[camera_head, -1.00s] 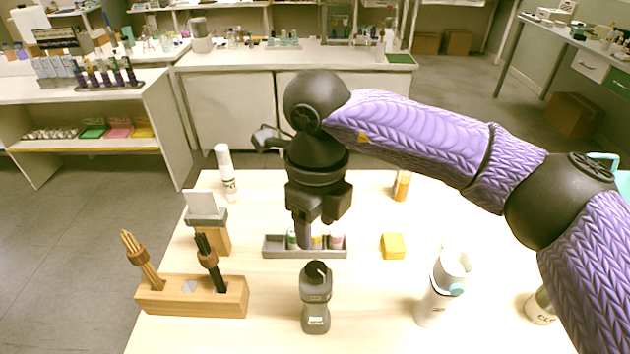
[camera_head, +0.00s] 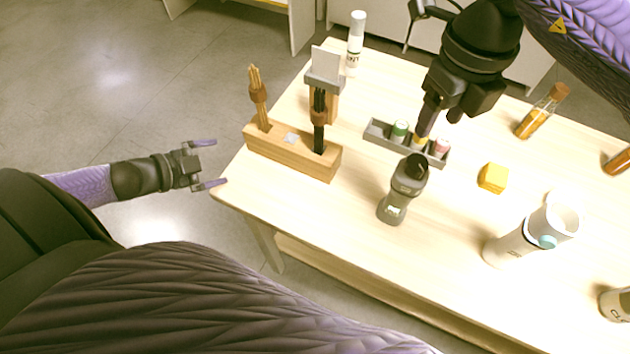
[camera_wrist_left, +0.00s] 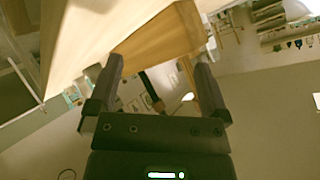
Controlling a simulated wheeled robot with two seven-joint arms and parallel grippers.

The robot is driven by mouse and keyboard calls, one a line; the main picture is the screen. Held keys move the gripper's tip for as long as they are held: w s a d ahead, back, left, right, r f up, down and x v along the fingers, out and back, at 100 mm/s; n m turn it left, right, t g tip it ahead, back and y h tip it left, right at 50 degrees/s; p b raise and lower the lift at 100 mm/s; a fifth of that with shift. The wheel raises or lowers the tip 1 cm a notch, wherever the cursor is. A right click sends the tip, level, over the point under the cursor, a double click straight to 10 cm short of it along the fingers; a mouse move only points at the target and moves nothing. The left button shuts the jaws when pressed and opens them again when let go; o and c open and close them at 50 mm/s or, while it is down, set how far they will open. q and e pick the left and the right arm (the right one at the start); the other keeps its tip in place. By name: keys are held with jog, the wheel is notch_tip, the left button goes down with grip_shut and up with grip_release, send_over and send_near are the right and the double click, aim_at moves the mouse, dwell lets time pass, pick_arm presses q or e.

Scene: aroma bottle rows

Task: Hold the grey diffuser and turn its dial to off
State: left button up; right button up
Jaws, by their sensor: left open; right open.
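The grey diffuser (camera_head: 404,188) stands upright on the table, with a dark rounded top and a small light label low on its front. My right gripper (camera_head: 437,116) hangs from above, over the small grey tray behind the diffuser, apart from the diffuser. Its fingers are partly hidden by its own body. My left gripper (camera_head: 212,164) is open and empty, off the table's left corner, well away from the diffuser. Its fingers also show in the left wrist view (camera_wrist_left: 158,85), with nothing between them. The dial's setting is too small to read.
The grey tray (camera_head: 378,133) holds small coloured bottles. A wooden block (camera_head: 292,153) with reed bundles stands left of the diffuser. Bare table lies in front of the diffuser.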

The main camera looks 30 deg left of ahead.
pick_arm(q)
jog(key=d+m+h, duration=0.1)
jog(key=d+m, duration=0.4)
jog(key=w+d+r+m+g+h, duration=0.1)
jog(key=d+m+h, duration=0.1)
jog(key=d+m, duration=0.3)
jog(key=d+m+h, duration=0.2)
jog(key=d+m, duration=0.3)
jog(key=m, duration=0.1)
jog(key=shift+w+d+r+g, duration=0.15)
jog(key=shift+r+g, duration=0.1)
jog(key=shift+g, duration=0.15)
jog(key=w+d+r+m+g+h, duration=0.1)
jog(key=d+r+m+g+h, duration=0.1)
jog(key=d+m, duration=0.8)
jog(key=m, duration=0.9)
send_near(389, 195)
jog(key=d, duration=0.1)
jog(key=x, duration=1.1)
jog(key=shift+w+a+f, duration=0.2)
jog(key=shift+a, duration=0.1)
jog(key=shift+c, duration=0.3)
